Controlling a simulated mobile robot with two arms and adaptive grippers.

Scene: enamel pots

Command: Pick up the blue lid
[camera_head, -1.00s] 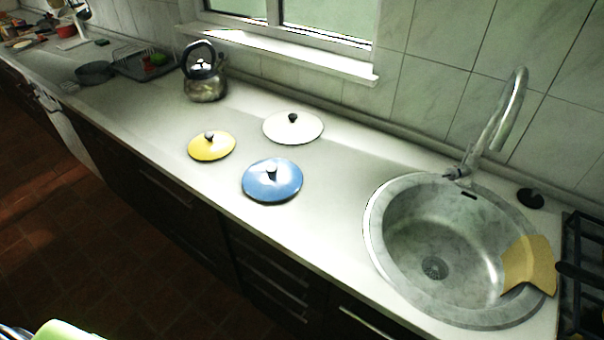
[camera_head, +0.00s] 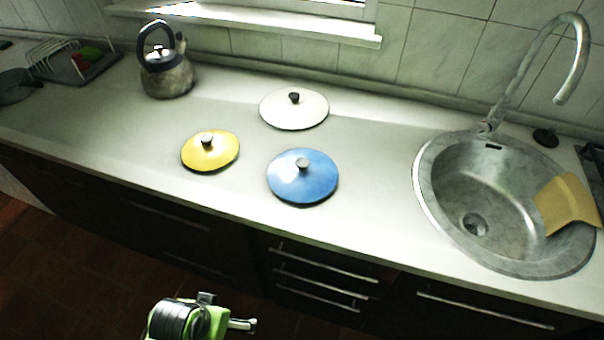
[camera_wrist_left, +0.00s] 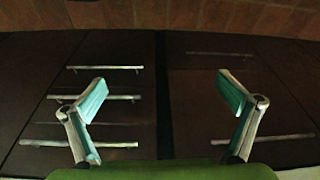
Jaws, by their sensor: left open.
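The blue lid (camera_head: 318,184), round with a small grey knob on top, lies flat on the counter in the head view, near the front edge. My left gripper (camera_head: 242,324) is at the bottom of the head view, in front of the cabinets and well apart from the lid. In the left wrist view my left gripper (camera_wrist_left: 161,88) is open with nothing between its fingers. That view faces dark drawer fronts and does not show the lid. My right gripper is not in view.
A yellow lid (camera_head: 220,158) lies left of the blue lid and a white lid (camera_head: 294,117) behind it. A kettle (camera_head: 167,78) stands farther left. The sink (camera_head: 436,205) is at right. Drawer handles (camera_head: 318,290) stick out below the counter.

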